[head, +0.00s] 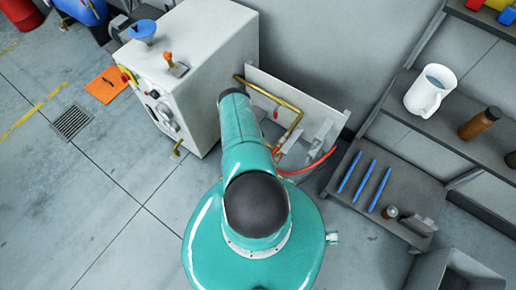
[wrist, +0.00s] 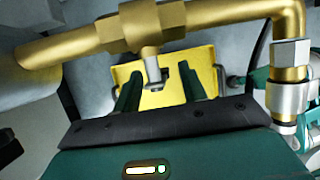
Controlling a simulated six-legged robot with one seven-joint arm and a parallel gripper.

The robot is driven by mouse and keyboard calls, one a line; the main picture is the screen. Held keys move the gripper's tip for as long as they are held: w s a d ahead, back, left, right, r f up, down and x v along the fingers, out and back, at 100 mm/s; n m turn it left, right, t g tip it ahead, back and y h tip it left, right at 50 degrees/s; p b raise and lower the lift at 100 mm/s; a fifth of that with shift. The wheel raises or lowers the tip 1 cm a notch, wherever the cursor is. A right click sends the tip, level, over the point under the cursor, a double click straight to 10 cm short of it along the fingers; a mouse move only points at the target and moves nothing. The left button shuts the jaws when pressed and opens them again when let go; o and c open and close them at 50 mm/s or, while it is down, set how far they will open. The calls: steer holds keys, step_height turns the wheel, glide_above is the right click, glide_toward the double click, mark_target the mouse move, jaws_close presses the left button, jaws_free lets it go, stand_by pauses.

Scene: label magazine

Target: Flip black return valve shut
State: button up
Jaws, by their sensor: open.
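My gripper (wrist: 160,88) shows in the wrist view as two dark green fingers, standing apart with a gap between them. A brass pipe (wrist: 215,22) with a hex fitting crosses just in front of the camera, and a short silver stem (wrist: 152,66) points down from it towards the gap. A yellow piece (wrist: 158,98) shows behind the stem and fingers. I cannot pick out the black return valve for certain. In the head view the brass pipe (head: 272,97) runs along a grey panel (head: 300,98); my teal arm hides my gripper and part of the pipework.
A white machine (head: 195,65) with a blue funnel (head: 142,30) stands left of the panel. A red hose (head: 312,165) curves to its lower right. Shelves at the right hold a white jug (head: 428,92) and blue sticks (head: 365,181). The floor at lower left is clear.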

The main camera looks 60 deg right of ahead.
steer(key=shift+x, duration=0.95)
jaws_close()
